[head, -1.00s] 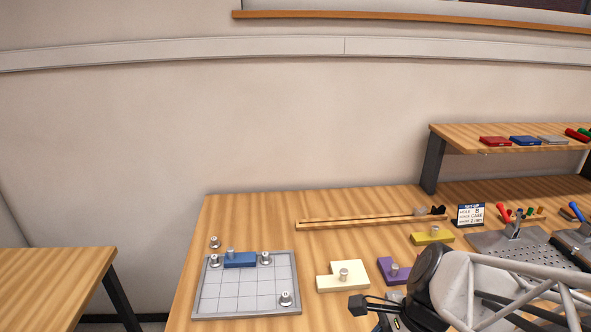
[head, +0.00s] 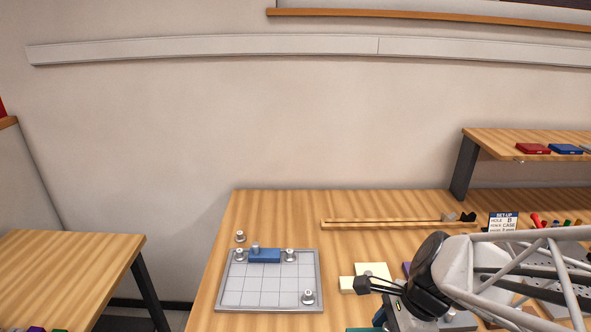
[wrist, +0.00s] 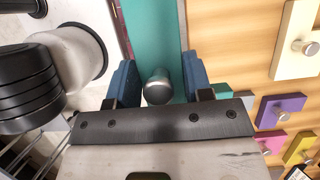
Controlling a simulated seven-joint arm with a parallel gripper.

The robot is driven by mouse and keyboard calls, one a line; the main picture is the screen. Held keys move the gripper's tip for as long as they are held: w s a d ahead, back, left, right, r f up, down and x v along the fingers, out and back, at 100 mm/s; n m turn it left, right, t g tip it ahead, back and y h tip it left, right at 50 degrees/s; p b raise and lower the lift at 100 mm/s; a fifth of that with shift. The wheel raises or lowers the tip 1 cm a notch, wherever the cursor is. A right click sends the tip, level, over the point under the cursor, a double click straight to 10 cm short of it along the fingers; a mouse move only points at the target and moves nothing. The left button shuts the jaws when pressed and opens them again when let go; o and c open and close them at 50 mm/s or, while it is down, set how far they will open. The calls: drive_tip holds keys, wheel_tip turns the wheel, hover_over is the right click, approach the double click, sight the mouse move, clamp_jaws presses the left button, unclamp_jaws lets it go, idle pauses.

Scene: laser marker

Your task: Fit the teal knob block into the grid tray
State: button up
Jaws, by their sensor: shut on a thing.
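The teal knob block (wrist: 152,35) is between the two blue fingers of my gripper (wrist: 157,82) in the wrist view. Its round metal knob (wrist: 157,88) stands between the fingertips. My gripper is shut on this block. In the head view only a teal edge (head: 364,329) shows at the bottom, below my wrist; the rest is cut off. The grey grid tray (head: 268,308) lies on the bench, left of my arm. A blue knob block (head: 266,257) sits in its back row. The tray's other cells look empty apart from metal knobbed pieces.
Metal pieces stand on the tray at back left (head: 240,256), back right (head: 290,256) and front right (head: 308,297). Another (head: 240,237) stands behind it. A cream block (wrist: 298,40), purple block (wrist: 280,108) and yellow block (wrist: 301,147) lie on the bench. A wooden rail (head: 395,223) runs behind.

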drive_tip(key=shift+w+a+f, duration=1.05)
drive_tip(key=shift+w+a, duration=1.2)
drive_tip(key=shift+w, duration=0.05)
drive_tip(key=shift+w+a+f, duration=1)
drive_tip(key=shift+w+a, duration=1.25)
drive_tip(key=shift+w, duration=0.05)
drive_tip(key=shift+w+a+f, duration=1.05)
drive_tip(key=shift+w+a, duration=1.2)
drive_tip(key=shift+w, duration=0.05)
drive_tip(key=w+a, duration=0.1)
drive_tip(key=w, duration=0.4)
drive_tip(key=w+a+f, duration=0.1)
drive_tip(key=w+a, duration=0.1)
drive_tip(key=w, duration=0.3)
drive_tip(key=w+a, duration=0.2)
drive_tip(key=w, duration=0.3)
drive_tip(key=shift+w+f, duration=0.15)
drive_tip(key=shift+f, duration=0.1)
drive_tip(key=shift+f, duration=0.1)
drive_tip(key=shift+f, duration=1.65)
